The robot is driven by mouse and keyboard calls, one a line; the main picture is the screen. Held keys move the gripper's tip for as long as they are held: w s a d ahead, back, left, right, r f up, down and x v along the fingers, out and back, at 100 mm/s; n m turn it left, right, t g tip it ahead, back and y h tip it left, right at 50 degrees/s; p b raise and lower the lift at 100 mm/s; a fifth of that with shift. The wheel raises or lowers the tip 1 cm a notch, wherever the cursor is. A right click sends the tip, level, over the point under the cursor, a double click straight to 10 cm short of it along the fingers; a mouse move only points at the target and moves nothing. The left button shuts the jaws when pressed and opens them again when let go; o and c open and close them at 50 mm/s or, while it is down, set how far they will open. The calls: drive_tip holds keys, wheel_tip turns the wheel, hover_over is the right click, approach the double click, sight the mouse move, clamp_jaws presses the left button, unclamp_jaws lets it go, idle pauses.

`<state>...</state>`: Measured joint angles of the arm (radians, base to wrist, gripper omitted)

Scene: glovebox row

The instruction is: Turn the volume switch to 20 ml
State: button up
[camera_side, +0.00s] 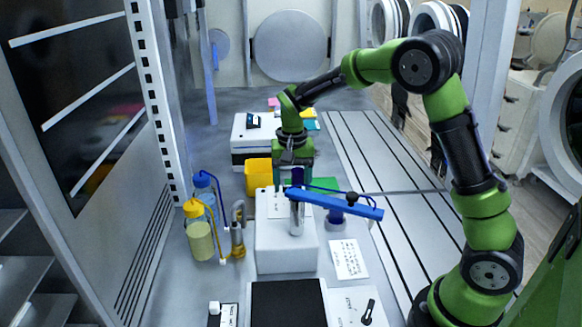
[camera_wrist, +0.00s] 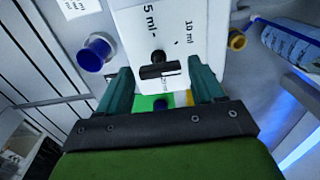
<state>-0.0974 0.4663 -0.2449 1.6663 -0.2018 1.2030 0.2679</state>
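The volume switch (camera_wrist: 160,70) is a small black knob on the white dispenser box (camera_wrist: 133,20), whose face carries the printed marks "5 ml" and "10 ml". More print beside the knob is partly hidden, and I cannot tell which mark the knob points to. My gripper (camera_wrist: 163,68) has two teal fingers, apart, one on each side of the knob in the wrist view; no contact is visible. In the side view my gripper (camera_side: 293,186) points down at the top of the white box (camera_side: 287,247), and the switch is not clearly visible there.
A blue bar (camera_side: 340,204) on a metal post stands in front of my gripper. Yellow-capped (camera_side: 200,238) and blue-capped (camera_side: 204,182) bottles stand at left. A yellow bin (camera_side: 258,177) is behind the box, and a black plate (camera_side: 288,304) is in front.

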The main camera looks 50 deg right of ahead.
drive_tip(key=shift+o, duration=0.5)
wheel_tip(320, 180, up, 17)
idle(0.4)
